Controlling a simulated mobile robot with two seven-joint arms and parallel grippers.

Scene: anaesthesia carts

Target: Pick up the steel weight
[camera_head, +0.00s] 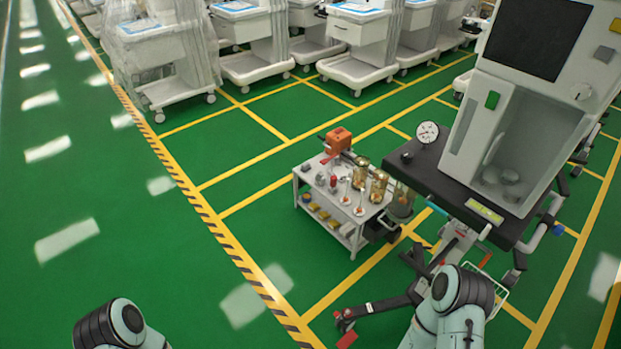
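I cannot pick out the steel weight with certainty. A small white trolley (326,225) stands near the middle and carries several small items on its top, too small to tell apart well. Among them are an orange device (338,140) at the back left corner and two brass-coloured cylinders, one (361,172) behind the other (378,186). A small red item (333,181) stands near the top's middle. Only links of my two arms show at the bottom edge. Both grippers are out of view.
A large anaesthesia machine (430,180) with a dark worktop stands right of the trolley, close to it. Its dark leg (385,305) reaches left along the floor. Several white carts (258,65) line the back. The green floor (130,220) at left is clear.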

